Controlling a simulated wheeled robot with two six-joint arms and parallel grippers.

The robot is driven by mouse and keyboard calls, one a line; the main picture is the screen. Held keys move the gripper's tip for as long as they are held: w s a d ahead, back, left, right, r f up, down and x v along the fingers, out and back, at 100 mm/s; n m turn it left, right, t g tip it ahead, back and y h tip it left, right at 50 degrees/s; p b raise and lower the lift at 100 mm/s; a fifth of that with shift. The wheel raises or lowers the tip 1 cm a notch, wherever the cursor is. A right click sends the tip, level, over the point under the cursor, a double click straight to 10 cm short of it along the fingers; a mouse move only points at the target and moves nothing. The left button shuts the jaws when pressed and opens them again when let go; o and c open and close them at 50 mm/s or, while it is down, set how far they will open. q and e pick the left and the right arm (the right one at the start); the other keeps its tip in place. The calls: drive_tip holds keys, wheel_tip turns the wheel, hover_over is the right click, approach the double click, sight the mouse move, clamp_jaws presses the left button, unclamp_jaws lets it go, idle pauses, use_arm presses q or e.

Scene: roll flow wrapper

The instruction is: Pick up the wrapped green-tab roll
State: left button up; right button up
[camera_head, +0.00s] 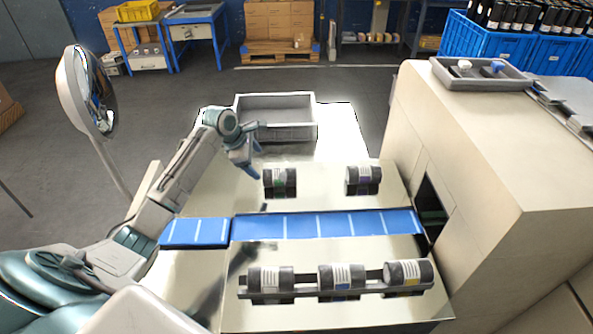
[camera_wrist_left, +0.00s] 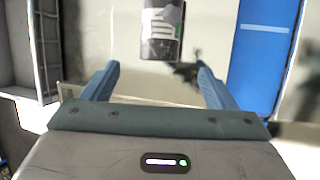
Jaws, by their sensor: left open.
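The green-tab roll (camera_head: 280,183) is a dark roll with a white label and a small green mark. It lies on the shiny table behind the blue belt. My left gripper (camera_head: 252,170) is just left of this roll, tilted down, open and empty. In the left wrist view the open fingers (camera_wrist_left: 158,82) point toward a dark roll with a white label (camera_wrist_left: 162,28), apart from it; its green mark is faint there. My right gripper is not in view.
A roll with a purple mark (camera_head: 363,181) lies to the right. A blue belt (camera_head: 310,225) crosses to the beige machine (camera_head: 480,150). Several rolls sit on a front rack (camera_head: 305,293). A grey open crate (camera_head: 275,132) stands behind the gripper.

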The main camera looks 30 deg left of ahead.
sight(275, 173)
use_arm(q)
drive_tip(key=shift+w+d+f, duration=0.3)
drive_tip(key=shift+w+d, duration=0.1)
drive_tip(key=shift+d, duration=0.2)
drive_tip(key=shift+w+d+f, duration=0.25)
drive_tip(key=shift+w+d, duration=0.15)
drive_tip(key=shift+d, duration=0.15)
drive_tip(key=x, duration=0.1)
drive_tip(key=p+x, duration=0.1)
drive_tip(key=x, duration=0.1)
drive_tip(key=shift+s+a+f, duration=0.15)
drive_tip(key=shift+f, duration=0.2)
drive_tip(key=shift+w+f, duration=0.2)
drive_tip(key=shift+w, duration=0.05)
drive_tip(key=p+x, duration=0.1)
drive_tip(key=x, duration=0.3)
drive_tip(key=shift+w+d+p, duration=0.2)
drive_tip(key=shift+p, duration=0.2)
drive_tip(key=shift+w+f, duration=0.1)
drive_tip(key=shift+f, duration=0.2)
drive_tip(key=shift+c, duration=0.7)
drive_tip(key=c, duration=1.1)
drive_tip(key=shift+c, duration=0.3)
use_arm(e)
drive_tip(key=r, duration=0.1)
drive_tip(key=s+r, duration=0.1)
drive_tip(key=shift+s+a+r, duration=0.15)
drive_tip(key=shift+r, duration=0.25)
